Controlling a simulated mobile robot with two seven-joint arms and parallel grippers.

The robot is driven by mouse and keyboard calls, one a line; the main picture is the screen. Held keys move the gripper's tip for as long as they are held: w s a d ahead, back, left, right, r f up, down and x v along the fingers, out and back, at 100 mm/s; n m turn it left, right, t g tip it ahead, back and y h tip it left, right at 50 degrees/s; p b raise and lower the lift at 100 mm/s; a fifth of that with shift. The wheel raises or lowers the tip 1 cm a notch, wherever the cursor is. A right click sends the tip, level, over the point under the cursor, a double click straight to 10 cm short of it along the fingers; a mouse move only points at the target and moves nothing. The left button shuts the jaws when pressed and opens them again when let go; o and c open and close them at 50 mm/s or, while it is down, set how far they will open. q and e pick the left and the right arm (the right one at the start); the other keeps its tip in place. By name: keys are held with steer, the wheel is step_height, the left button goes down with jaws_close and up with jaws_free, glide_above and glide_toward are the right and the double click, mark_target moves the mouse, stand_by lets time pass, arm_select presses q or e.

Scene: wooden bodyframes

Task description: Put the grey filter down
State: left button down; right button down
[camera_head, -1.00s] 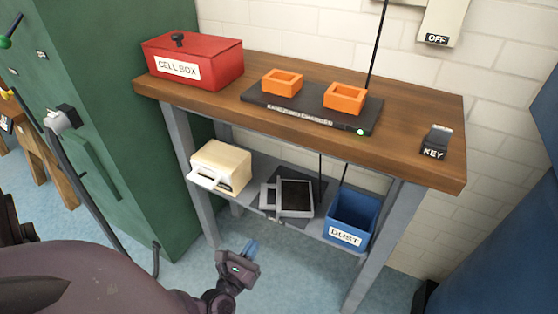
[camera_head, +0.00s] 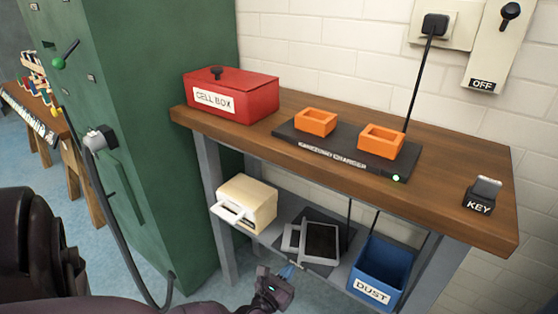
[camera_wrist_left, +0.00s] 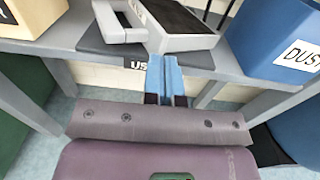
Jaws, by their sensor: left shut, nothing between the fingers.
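The grey filter (camera_head: 320,242), a grey frame with a dark panel and a handle on its left, lies on the lower shelf (camera_head: 287,212) of the workbench. It also shows at the top of the left wrist view (camera_wrist_left: 190,42). My left gripper (camera_head: 288,270) is in front of the shelf's front edge, just before the filter. Its blue fingers (camera_wrist_left: 166,75) are shut together with nothing between them. In the wrist view their tips overlap the filter's near edge; I cannot tell whether they touch it. My right gripper is not in view.
A cream box (camera_head: 247,203) stands left of the filter and a blue DUST bin (camera_head: 376,287) right of it. A red cell box (camera_head: 232,97), a charger with two orange holders (camera_head: 318,121) and a KEY block (camera_head: 482,193) are on the benchtop. A green cabinet (camera_head: 150,130) stands left.

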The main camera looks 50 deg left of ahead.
arm_select(q)
steer(key=shift+x, duration=1)
steer(key=shift+w, duration=0.25)
steer(key=shift+w+a, duration=0.1)
steer(key=shift+w, duration=0.05)
